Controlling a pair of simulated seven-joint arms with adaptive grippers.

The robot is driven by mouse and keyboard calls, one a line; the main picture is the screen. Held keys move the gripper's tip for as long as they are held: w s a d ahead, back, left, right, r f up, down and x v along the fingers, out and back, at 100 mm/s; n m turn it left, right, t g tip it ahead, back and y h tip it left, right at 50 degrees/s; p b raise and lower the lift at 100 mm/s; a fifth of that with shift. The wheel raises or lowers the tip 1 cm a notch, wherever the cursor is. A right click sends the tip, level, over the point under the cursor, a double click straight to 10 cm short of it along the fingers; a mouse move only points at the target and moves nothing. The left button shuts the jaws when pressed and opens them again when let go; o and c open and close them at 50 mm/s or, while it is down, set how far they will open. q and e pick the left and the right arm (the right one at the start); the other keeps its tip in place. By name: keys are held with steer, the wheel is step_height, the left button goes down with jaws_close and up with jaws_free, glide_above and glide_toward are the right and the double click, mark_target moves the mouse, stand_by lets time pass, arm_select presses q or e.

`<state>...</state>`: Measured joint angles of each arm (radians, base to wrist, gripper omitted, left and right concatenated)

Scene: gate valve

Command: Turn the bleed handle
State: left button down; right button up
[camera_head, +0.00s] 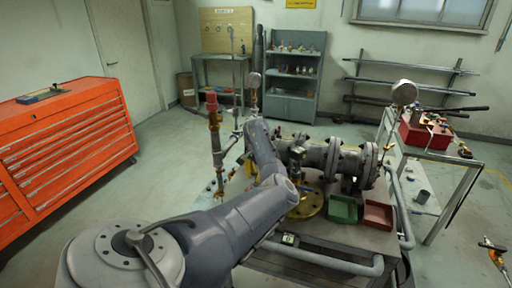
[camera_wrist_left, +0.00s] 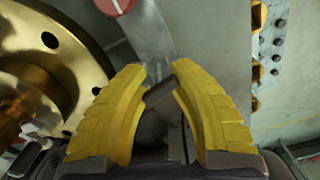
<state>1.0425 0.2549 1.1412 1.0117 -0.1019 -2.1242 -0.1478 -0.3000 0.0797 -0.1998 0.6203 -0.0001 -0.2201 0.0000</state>
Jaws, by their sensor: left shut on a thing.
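In the left wrist view my left gripper (camera_wrist_left: 157,74) has its two yellow fingers closed around a dark grey bar (camera_wrist_left: 161,92), which looks like the bleed handle. In the head view my own left arm covers most of the gripper and handle; only a bit of yellow shows beside the arm in front of the pipework. The grey flanged gate valve (camera_head: 318,157) lies on the workbench to the right of my arm. My right gripper is in neither view.
A brass flange (camera_wrist_left: 62,40) is close left of the fingers, and a red round knob (camera_wrist_left: 115,5) is above them. Green (camera_head: 343,209) and red (camera_head: 378,214) bins sit at the bench's right.

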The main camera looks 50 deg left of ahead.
arm_select(q)
steer(key=shift+w+r+m, duration=0.1)
steer(key=shift+w+m, duration=0.05)
steer(key=shift+m, duration=1.45)
steer(key=c, duration=1.3)
jaws_free()
steer(key=shift+d, duration=0.15)
step_height(320, 180, up, 12)
steer(key=shift+f, duration=0.1)
